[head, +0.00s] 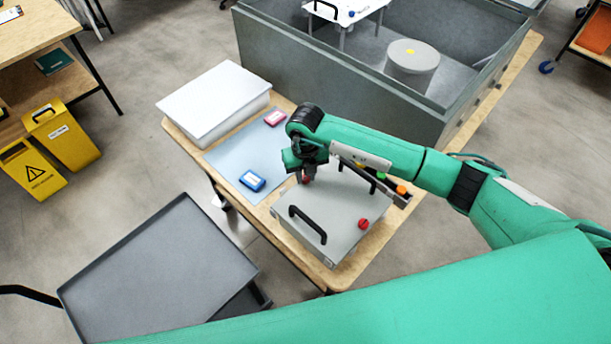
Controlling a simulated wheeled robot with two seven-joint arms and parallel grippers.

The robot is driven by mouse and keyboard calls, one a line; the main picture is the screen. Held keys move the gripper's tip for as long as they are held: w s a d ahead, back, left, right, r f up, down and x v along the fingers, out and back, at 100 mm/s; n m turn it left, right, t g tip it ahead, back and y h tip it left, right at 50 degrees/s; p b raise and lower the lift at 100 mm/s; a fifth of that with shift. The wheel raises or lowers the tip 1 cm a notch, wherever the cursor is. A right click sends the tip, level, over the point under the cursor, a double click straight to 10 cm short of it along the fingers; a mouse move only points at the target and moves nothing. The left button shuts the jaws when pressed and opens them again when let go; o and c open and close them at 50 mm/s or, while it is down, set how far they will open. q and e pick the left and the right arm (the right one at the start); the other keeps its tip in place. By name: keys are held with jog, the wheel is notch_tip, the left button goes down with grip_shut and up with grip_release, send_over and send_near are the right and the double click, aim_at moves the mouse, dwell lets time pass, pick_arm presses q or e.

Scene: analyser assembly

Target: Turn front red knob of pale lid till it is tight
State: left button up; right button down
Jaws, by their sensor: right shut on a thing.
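The pale lid (325,214) is a flat light-grey plate on the near part of the wooden table, with black handles. One red knob (307,179) is at its far left edge, mostly hidden by my right gripper (306,176). The gripper points down from above and is shut on this knob. A second red knob (363,223) sits at the lid's right side, uncovered, with nothing touching it. How tight either knob is cannot be seen. My left gripper is not in view.
A white box (217,98) and a pale blue mat (228,158) with a blue item (252,180) and a pink item (275,117) lie left of the gripper. A large grey case (340,88) stands behind. A dark cart (155,275) is at lower left.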

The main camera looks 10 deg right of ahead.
jog(key=shift+m+b, duration=0.4)
jog(key=shift+m, duration=0.6)
jog(key=c, duration=1.2)
grip_release()
jog(key=shift+r, duration=0.1)
jog(key=shift+r, duration=0.35)
notch_tip(320, 180, up, 13)
jog(key=b, duration=0.4)
